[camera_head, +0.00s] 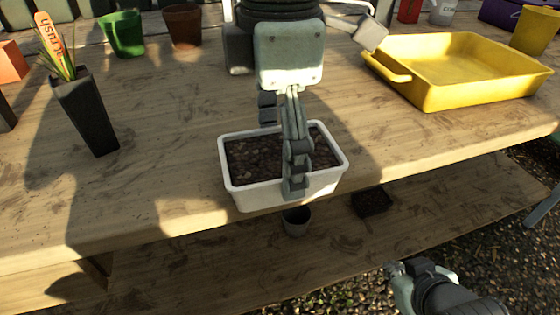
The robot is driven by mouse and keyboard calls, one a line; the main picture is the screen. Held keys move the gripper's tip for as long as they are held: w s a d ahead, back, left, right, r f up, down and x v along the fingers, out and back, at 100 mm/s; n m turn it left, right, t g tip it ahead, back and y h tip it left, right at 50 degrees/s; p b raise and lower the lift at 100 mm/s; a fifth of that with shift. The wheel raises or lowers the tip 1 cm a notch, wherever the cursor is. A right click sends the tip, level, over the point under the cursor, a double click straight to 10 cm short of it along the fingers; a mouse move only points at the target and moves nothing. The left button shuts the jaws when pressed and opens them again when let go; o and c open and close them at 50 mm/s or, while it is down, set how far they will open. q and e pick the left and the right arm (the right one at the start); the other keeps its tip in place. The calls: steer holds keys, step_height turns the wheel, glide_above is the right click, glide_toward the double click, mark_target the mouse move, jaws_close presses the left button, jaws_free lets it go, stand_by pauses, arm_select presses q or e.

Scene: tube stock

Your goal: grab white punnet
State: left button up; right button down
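The white punnet (243,193), a rectangular tub filled with dark soil, stands upright at the front edge of the wooden table. My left gripper (281,150) comes down over its middle from above. One finger is in front of the near wall, and the other is behind the far rim, its tip hidden. The fingers are spread wide around the tub; whether they touch its walls is unclear. My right gripper (398,268) is low at the bottom right, in front of the table and away from the punnet. Its fingers are not clear.
A yellow tray (437,93) lies to the right on the table (170,160). A dark tapered pot (87,112) with a plant and orange label stands left. Green (122,35) and brown (183,26) pots stand behind. A lower shelf holds a small grey pot (296,221).

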arm_select(q)
steer(key=c, duration=0.7)
steer(key=shift+c, duration=0.5)
steer(key=shift+r, duration=0.15)
